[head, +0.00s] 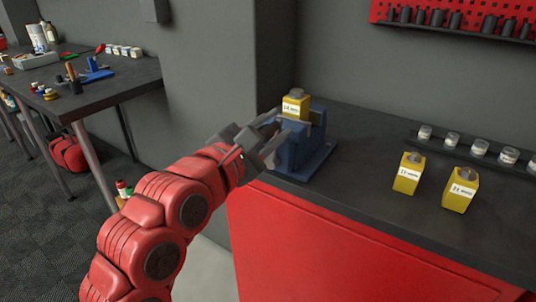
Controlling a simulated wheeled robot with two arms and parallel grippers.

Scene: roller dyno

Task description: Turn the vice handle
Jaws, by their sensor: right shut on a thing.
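The blue vice (312,150) stands on the dark top of the red bench, near its left end. A yellow block with a white label (296,106) sits upright at the vice's top, between its jaws. My right gripper (276,129) is at the vice's left side, its grey fingers pointing toward it. It is shut on the vice handle, which is mostly hidden between the fingers. My left gripper is not in view.
Two yellow labelled blocks (408,174) (460,190) stand on the bench right of the vice. Behind them is a dark rack (440,146) of small round pieces. A red pegboard (470,22) hangs above. Another table (100,85) with tools stands at left. Bench top between vice and blocks is clear.

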